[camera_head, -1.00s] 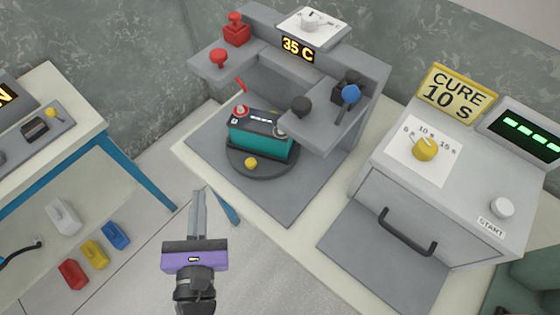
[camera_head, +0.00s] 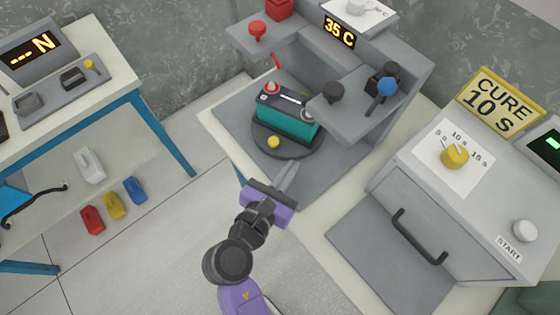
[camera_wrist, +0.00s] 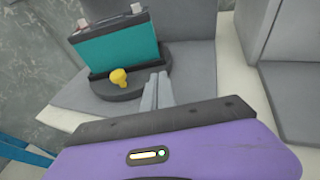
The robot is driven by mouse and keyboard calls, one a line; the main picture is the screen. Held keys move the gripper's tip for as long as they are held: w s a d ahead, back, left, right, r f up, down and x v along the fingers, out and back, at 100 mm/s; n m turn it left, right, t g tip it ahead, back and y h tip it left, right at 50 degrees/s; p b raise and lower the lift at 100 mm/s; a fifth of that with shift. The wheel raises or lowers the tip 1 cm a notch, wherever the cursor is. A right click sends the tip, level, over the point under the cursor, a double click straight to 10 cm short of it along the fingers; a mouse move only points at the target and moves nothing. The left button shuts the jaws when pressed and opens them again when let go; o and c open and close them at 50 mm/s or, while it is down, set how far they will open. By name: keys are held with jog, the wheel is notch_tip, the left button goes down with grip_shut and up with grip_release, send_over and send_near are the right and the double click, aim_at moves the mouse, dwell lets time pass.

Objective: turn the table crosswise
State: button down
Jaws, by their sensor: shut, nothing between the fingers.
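The round dark turntable (camera_head: 262,143) sits on the grey base plate of the test stand. It also shows in the wrist view (camera_wrist: 128,94). A teal battery with a black top (camera_head: 285,120) stands on it, its long side facing my gripper; it fills the upper left of the wrist view (camera_wrist: 125,50). A yellow knob (camera_head: 273,142) stands up at the turntable's near edge, and shows in the wrist view (camera_wrist: 119,77). My gripper (camera_head: 288,172) is shut and empty, with its fingertips just in front of the turntable, right of the knob. Contact cannot be told.
The stand has a grey arm with a black knob (camera_head: 333,91) overhanging the battery's right, and a red knob (camera_head: 257,29) at left. A grey oven (camera_head: 450,200) with a handle stands to the right. Another table (camera_head: 110,90) is at left, with floor between.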

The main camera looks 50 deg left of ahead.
aim_at(306, 145)
jog(key=shift+r+x, duration=0.2)
jog(key=shift+x, duration=0.65)
jog(key=shift+r+x, duration=0.15)
jog(key=shift+x, duration=0.7)
jog(key=shift+r+x, duration=0.2)
jog(key=shift+x, duration=0.65)
